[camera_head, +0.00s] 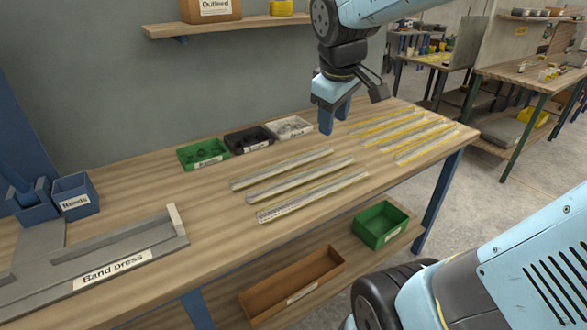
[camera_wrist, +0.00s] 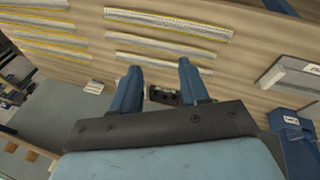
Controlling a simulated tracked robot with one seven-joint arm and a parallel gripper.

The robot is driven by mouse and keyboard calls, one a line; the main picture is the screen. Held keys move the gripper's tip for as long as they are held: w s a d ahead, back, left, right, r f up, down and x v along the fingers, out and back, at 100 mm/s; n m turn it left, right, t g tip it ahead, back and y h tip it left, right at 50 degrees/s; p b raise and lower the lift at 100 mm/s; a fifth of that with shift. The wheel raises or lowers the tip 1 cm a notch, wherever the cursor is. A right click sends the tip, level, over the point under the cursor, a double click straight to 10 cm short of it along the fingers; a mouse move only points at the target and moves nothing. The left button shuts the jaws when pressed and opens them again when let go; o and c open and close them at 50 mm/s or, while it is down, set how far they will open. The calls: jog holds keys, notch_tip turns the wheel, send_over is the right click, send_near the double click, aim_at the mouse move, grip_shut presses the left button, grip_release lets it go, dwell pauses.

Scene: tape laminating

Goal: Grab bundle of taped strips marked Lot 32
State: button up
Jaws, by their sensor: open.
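Three long grey strip bundles lie side by side mid-table in the head view: the front one (camera_head: 315,196), the middle one (camera_head: 300,179) and the back one (camera_head: 281,169). The front one has printed marks near its left end, too small to read. Several yellow-striped bundles (camera_head: 425,142) lie to the right. I cannot tell which is Lot 32. My gripper (camera_head: 334,121) is open and empty, above the table behind and right of the grey bundles. In the wrist view, my gripper (camera_wrist: 160,84) points toward grey bundles (camera_wrist: 168,24), with yellow-striped ones (camera_wrist: 45,38) at left.
Green (camera_head: 203,153), black (camera_head: 249,139) and white (camera_head: 288,128) bins stand along the table's back. The band press (camera_head: 100,255) and a blue Bands bin (camera_head: 75,194) are at left. A green bin (camera_head: 381,224) and brown tray (camera_head: 291,285) sit on the lower shelf.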

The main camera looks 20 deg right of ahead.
jog(key=w+a+f+n+g+h, duration=0.1)
jog(key=w+f+n, duration=0.2)
jog(key=w+n, duration=0.15)
jog(key=w+a+f+n+g, duration=0.1)
jog(key=w+f+n, duration=0.15)
jog(key=w, duration=0.35)
jog(key=n, duration=0.8)
send_near(303, 170)
jog(key=shift+g+h, duration=0.4)
jog(key=f, duration=0.1)
jog(key=w+f, duration=0.1)
jog(key=f, duration=0.2)
jog(key=shift+w+a, duration=0.15)
jog(key=shift+w, duration=0.25)
jog(key=x, duration=0.4)
jog(key=shift+s+d, duration=0.3)
jog(key=shift+d, duration=0.15)
jog(key=shift+d+f, duration=0.15)
jog(key=shift+f, duration=0.3)
jog(key=shift+c, duration=0.3)
grip_shut()
